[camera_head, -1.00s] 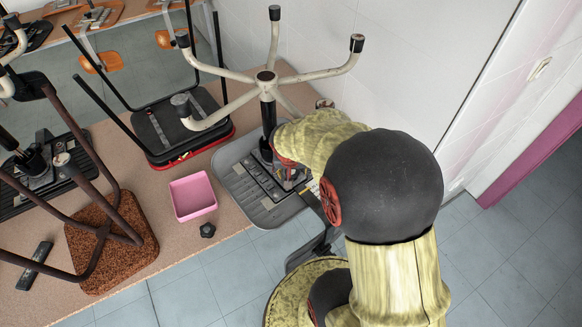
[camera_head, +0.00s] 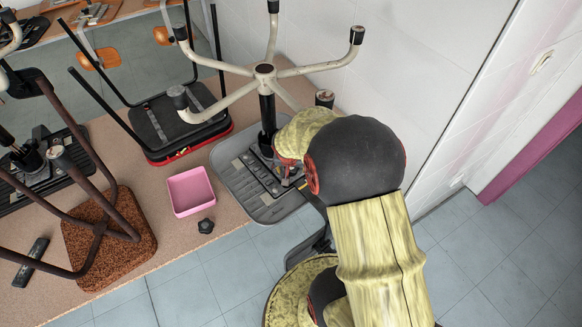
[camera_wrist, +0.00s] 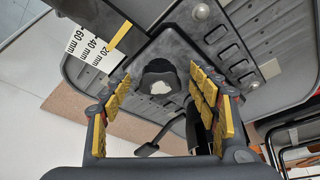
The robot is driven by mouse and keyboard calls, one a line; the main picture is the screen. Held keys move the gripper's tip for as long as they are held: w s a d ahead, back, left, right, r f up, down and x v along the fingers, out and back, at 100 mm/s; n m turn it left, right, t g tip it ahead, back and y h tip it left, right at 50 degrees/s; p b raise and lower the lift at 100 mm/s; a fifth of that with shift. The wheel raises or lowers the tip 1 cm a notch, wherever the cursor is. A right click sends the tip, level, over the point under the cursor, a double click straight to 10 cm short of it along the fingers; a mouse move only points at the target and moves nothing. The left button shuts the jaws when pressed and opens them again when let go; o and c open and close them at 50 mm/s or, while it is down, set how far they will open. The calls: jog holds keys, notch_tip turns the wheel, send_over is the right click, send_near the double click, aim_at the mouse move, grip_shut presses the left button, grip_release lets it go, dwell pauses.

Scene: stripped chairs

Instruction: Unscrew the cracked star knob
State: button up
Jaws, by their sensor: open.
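A dark knob (camera_wrist: 160,82) with a pale, jagged patch at its middle sits on the grey seat mechanism plate in the wrist view. My gripper (camera_wrist: 160,105) is open, its yellow-padded fingers on either side of the knob and nearer the camera; I see no contact. In the head view my gripper (camera_head: 288,174) is low over the upturned grey chair seat (camera_head: 228,166), mostly hidden by my arm, and the knob cannot be made out there. Another black star knob (camera_head: 206,226) lies loose at the bench's front edge.
The chair's post and pale five-legged base (camera_head: 265,71) rise close beside my arm. An empty pink tray (camera_head: 190,192) stands left of the seat. Other upturned chairs crowd the left of the bench. A white wall (camera_head: 410,80) is behind my arm.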

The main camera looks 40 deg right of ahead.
jog(key=c, duration=0.3)
jog(key=c, duration=0.8)
jog(key=shift+c, duration=0.6)
jog(key=c, duration=0.3)
grip_shut()
jog(key=n+p, duration=0.1)
jog(key=p, duration=0.2)
jog(key=shift+r+p, duration=0.2)
jog(key=shift+p, duration=0.1)
